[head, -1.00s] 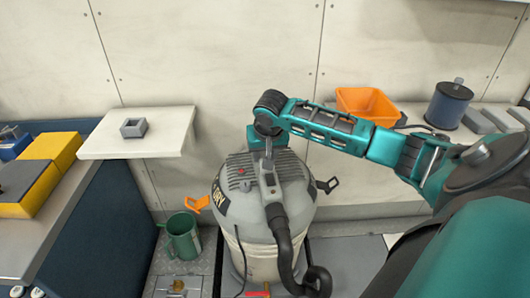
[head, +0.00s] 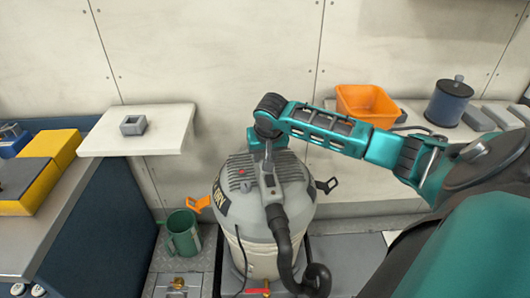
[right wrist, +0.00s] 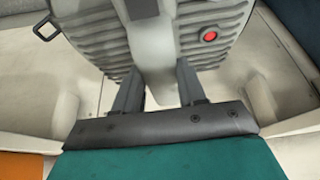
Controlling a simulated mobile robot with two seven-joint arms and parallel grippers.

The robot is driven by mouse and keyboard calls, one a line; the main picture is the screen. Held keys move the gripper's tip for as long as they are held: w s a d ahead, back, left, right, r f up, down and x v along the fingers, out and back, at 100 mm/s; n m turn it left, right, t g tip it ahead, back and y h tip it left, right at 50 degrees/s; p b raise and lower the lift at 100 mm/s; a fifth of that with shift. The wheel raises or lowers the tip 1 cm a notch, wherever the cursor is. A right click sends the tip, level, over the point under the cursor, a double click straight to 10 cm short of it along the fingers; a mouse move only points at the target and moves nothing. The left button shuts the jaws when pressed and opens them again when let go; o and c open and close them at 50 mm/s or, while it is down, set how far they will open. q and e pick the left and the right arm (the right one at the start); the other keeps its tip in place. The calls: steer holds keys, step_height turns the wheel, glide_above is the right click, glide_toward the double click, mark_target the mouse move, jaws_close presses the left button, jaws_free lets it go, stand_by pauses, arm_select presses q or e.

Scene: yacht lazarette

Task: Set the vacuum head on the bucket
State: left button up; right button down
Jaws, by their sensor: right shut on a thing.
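The grey vacuum head (head: 290,196) sits on top of the pale bucket (head: 260,258) in the head view, looking level. A dark hose (head: 281,235) runs down its front. An orange latch (head: 198,204) sticks out at the left and a dark latch (head: 327,186) at the right; both look swung outward. My right gripper (head: 268,152) reaches down onto the head's top. In the right wrist view its two fingers (right wrist: 158,88) are shut on the head's light grey handle (right wrist: 152,50). The seam at the back is hidden. My left gripper is not in view.
A green jug (head: 183,236) stands on the floor left of the bucket. A white shelf (head: 150,140) holds a small grey square part (head: 133,125). An orange bin (head: 366,104) and a blue canister (head: 449,103) stand on the right ledge.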

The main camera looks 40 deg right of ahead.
steer(key=shift+w+f, duration=0.15)
steer(key=shift+f, duration=0.15)
stand_by(1.0)
steer(key=c, duration=0.8)
jaws_free()
steer(key=shift+o, duration=1.2)
steer(key=shift+f, duration=0.1)
steer(key=shift+s+a+f, duration=0.1)
steer(key=shift+s+f, duration=0.2)
steer(key=v, duration=1.3)
steer(key=shift+w+r, duration=0.15)
steer(key=shift+r, duration=0.1)
